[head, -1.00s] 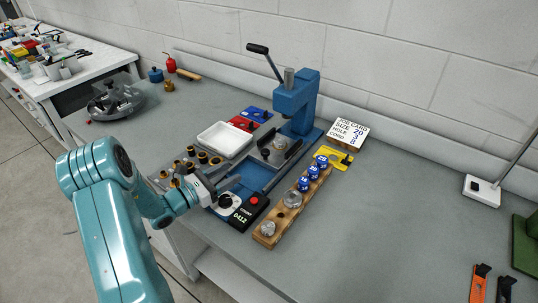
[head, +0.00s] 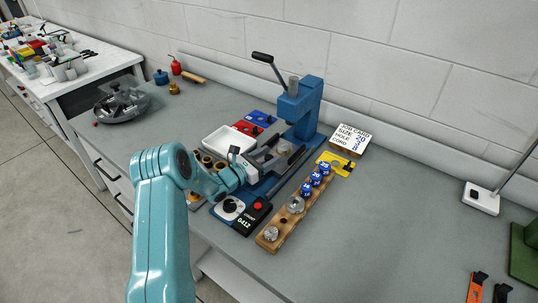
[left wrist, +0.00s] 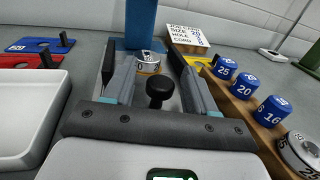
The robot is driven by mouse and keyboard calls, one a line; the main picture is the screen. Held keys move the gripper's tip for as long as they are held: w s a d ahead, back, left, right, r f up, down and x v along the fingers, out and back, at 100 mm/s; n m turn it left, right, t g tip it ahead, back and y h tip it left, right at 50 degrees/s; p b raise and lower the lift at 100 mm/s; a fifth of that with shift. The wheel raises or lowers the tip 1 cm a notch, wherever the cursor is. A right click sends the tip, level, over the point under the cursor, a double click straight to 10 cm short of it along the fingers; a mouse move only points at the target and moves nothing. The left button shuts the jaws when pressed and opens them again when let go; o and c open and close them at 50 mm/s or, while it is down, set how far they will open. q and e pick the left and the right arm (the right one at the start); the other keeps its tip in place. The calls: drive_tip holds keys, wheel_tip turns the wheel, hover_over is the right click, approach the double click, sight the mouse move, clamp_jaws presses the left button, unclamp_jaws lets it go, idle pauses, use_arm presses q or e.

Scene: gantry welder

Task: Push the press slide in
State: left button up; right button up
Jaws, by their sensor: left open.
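The blue press (head: 305,103) stands on the bench with its black-knobbed lever raised. Its slide (head: 277,152) lies low in front of the press column. The left wrist view shows a black knob (left wrist: 160,88) on the slide and a round metal piece (left wrist: 147,62) with dark figures beyond it. My left gripper (head: 258,152) is open at the near end of the slide. In the left wrist view its fingers (left wrist: 159,82) stand on either side of the knob, with visible gaps. The gripper and forearm hide part of the slide in the head view. My right gripper is not in view.
A white tray (head: 206,138) lies left of the press. A control box (head: 252,217) with a red button stands in front. A wooden rack (head: 270,243) with blue-capped pieces runs along the right. The bench farther right is mostly clear.

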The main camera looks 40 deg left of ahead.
sight(276, 150)
use_arm(q)
drive_tip(key=shift+w+d, duration=0.1)
drive_tip(key=shift+w, duration=0.15)
clamp_jaws()
drive_tip(key=shift+w+f+b, duration=0.15)
drive_tip(key=shift+w+b, duration=0.1)
drive_tip(key=shift+b, duration=0.1)
drive_tip(key=w+b, duration=0.1)
drive_tip(key=w, duration=0.1)
drive_tip(key=w+b, duration=0.1)
drive_tip(key=shift+w+a+b, duration=0.2)
drive_tip(key=shift+w+b, duration=0.2)
drive_tip(key=shift+a+r, duration=0.1)
drive_tip(key=shift+r, duration=0.2)
unclamp_jaws()
drive_tip(key=shift+w, duration=0.1)
drive_tip(key=shift+f, duration=0.15)
drive_tip(key=shift+s, duration=0.35)
drive_tip(key=s, duration=0.5)
drive_tip(key=s+a+b, duration=0.1)
drive_tip(key=s, duration=0.4)
drive_tip(key=s+b, duration=0.1)
drive_tip(key=s, duration=0.4)
drive_tip(key=shift+s+a, duration=0.25)
drive_tip(key=shift+a, duration=0.15)
